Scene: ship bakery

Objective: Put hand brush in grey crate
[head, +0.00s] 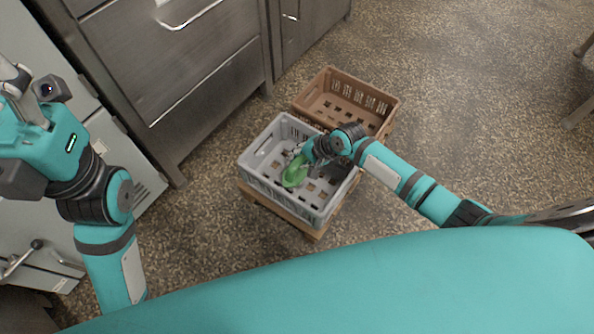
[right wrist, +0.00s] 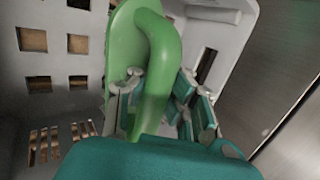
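My right gripper (head: 311,168) reaches down into the crate. In the right wrist view, the fingers of the right gripper (right wrist: 160,108) are on both sides of the green brush handle (right wrist: 163,55) and look shut on it. Whether the brush touches the crate floor cannot be told, and its bristles are hidden. My left gripper (head: 14,78) is at the far left, well away from the crate, and only partly visible.
The grey crate rests on a wooden-coloured base (head: 283,217) on the speckled floor. A brown crate (head: 383,98) stands right behind it. Steel cabinets (head: 200,60) stand to the left and behind. The floor at the right is mostly clear.

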